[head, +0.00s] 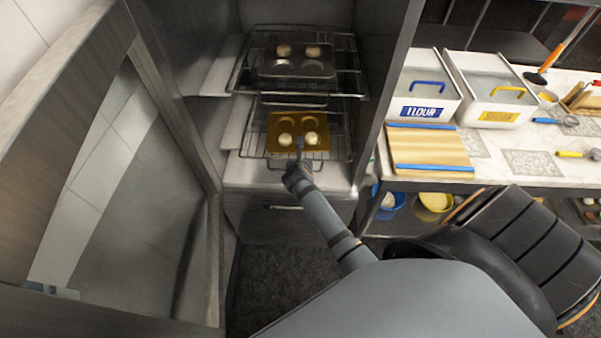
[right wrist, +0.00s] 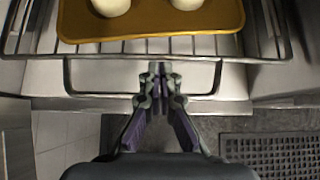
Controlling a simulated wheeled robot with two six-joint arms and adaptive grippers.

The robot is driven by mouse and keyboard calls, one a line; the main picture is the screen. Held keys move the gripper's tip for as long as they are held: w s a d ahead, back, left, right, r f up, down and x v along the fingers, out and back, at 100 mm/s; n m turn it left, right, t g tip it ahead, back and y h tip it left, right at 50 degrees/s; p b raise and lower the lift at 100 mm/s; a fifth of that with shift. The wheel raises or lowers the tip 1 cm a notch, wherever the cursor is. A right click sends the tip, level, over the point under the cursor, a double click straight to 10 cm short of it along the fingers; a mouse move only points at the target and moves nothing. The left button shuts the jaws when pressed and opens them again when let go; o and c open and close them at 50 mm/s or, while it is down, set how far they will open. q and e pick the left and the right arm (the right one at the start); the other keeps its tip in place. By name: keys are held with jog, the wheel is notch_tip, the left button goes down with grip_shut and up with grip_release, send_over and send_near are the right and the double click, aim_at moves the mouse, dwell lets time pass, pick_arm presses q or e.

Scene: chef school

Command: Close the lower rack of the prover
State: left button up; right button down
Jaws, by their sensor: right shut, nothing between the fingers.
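The prover (head: 375,90) stands open, with its door (head: 150,150) swung out to the left. Its lower rack (head: 340,150) is a wire shelf holding a golden tray (head: 314,121) with dough balls. In the right wrist view the front bar of the lower rack (right wrist: 100,92) runs across the picture. My right gripper (head: 299,150) is at the front of this rack. Its fingertips (right wrist: 159,72) are shut and empty, at the front bar; whether they touch it I cannot tell. The upper rack (head: 350,80) holds a dark tray (head: 295,68) with dough balls. My left gripper is not in view.
A counter to the right holds a flour bin (head: 425,95), a second white bin (head: 492,90) and a wooden board (head: 428,146) with blue edges. A drawer front (head: 285,225) lies below the racks. Dark floor (head: 280,285) is in front of the prover.

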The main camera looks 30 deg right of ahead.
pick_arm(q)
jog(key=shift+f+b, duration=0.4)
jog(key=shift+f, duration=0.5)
pick_arm(e)
jog(key=shift+w+d+f, duration=0.3)
jog(key=shift+w+f, duration=0.1)
jog(key=w+d, duration=0.1)
jog(key=w+d+p, duration=0.1)
jog(key=w+p, duration=0.1)
jog(key=w, duration=0.1)
jog(key=shift+w+d+r, duration=0.1)
jog(key=shift+d, duration=0.3)
jog(key=shift+w+d, duration=0.1)
jog(key=shift+w, duration=0.05)
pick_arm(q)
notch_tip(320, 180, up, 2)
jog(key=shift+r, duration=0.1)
